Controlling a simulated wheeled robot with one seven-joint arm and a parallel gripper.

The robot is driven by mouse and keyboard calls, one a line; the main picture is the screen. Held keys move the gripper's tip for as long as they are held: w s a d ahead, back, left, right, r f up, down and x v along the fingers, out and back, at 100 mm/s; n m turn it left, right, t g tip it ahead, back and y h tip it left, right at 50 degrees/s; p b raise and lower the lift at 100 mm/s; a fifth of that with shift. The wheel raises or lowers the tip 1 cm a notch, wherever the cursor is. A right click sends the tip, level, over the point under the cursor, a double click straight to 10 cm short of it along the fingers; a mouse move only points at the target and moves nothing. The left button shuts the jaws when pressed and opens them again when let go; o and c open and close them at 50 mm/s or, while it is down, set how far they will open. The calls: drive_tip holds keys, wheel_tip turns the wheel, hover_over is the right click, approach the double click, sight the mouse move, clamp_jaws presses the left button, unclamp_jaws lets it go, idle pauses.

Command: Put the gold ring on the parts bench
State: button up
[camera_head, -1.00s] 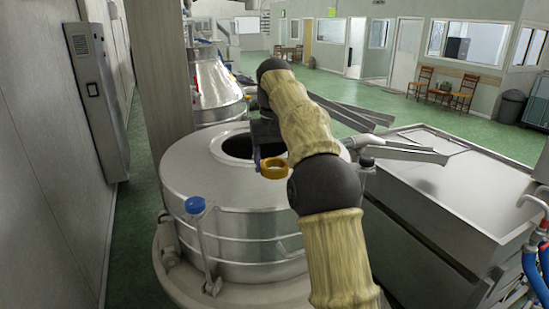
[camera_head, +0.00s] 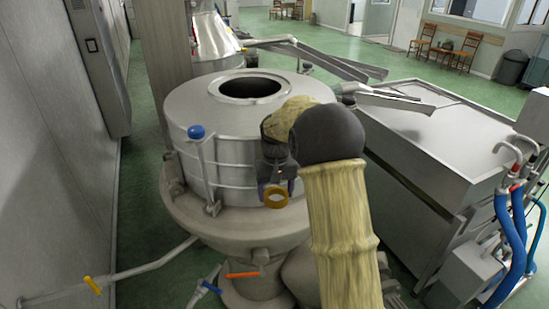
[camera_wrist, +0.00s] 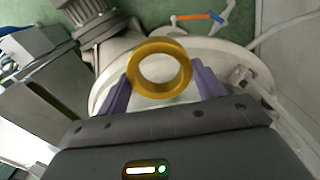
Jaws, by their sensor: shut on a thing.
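The gold ring (camera_head: 276,197) hangs at the tip of my gripper (camera_head: 277,185), in front of the round steel vessel (camera_head: 225,160). In the wrist view the ring (camera_wrist: 140,84) sits upright between the two purple fingers of my gripper (camera_wrist: 160,85), which are shut on it. Below the ring in that view is the pale base of the machine. I cannot make out a parts bench in either view.
A wide steel tank (camera_head: 450,140) stands at the right, with blue hoses (camera_head: 515,235) beside it. An orange-handled valve (camera_head: 242,275) is low on the vessel's base. A grey wall (camera_head: 45,150) runs along the left, with green floor (camera_head: 140,230) between.

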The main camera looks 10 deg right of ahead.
drive_tip(key=s+f+b, duration=0.3)
drive_tip(key=f, duration=0.7)
drive_tip(key=s+f+b, duration=0.3)
drive_tip(key=s+f, duration=0.1)
drive_tip(key=f, duration=0.6)
drive_tip(key=s+f+b, duration=0.3)
drive_tip(key=f, duration=0.8)
drive_tip(key=shift+s, duration=0.15)
drive_tip(key=shift+d, duration=0.1)
